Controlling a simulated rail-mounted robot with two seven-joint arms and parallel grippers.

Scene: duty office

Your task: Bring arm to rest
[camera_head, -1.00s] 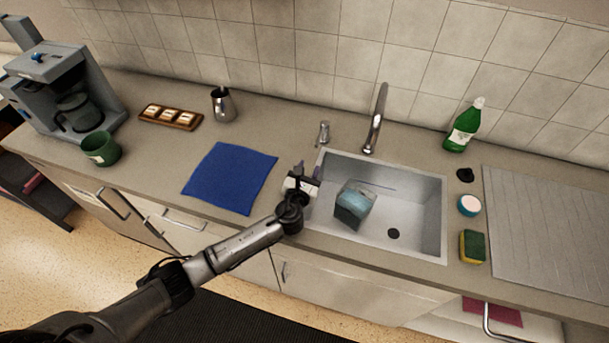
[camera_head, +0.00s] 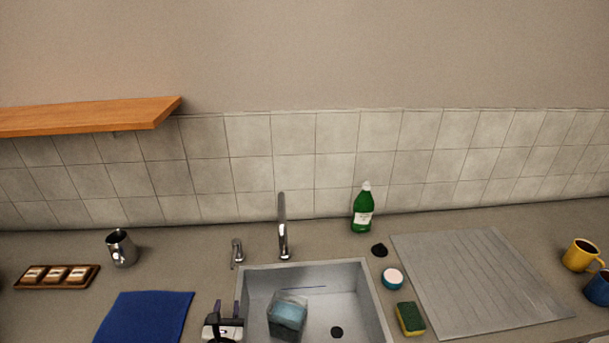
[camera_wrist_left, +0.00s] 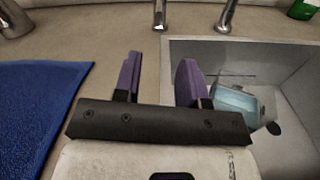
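My left gripper (camera_head: 227,308) shows at the bottom of the head view, by the left rim of the sink. In the left wrist view, its two purple fingers (camera_wrist_left: 160,76) stand apart with nothing between them. The gripper is open and empty, over the counter between the blue cloth (camera_head: 146,318) and the sink (camera_head: 356,290). Most of the left arm is below the head view. My right gripper is in neither view.
A translucent bluish container (camera_head: 287,316) sits in the sink. The tap (camera_head: 283,228) and a small dispenser (camera_head: 237,252) stand behind it. A green bottle (camera_head: 362,210), sponge (camera_head: 410,318) and ribbed drainboard (camera_head: 480,280) are to the right. A wooden shelf (camera_head: 90,118) juts from the wall.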

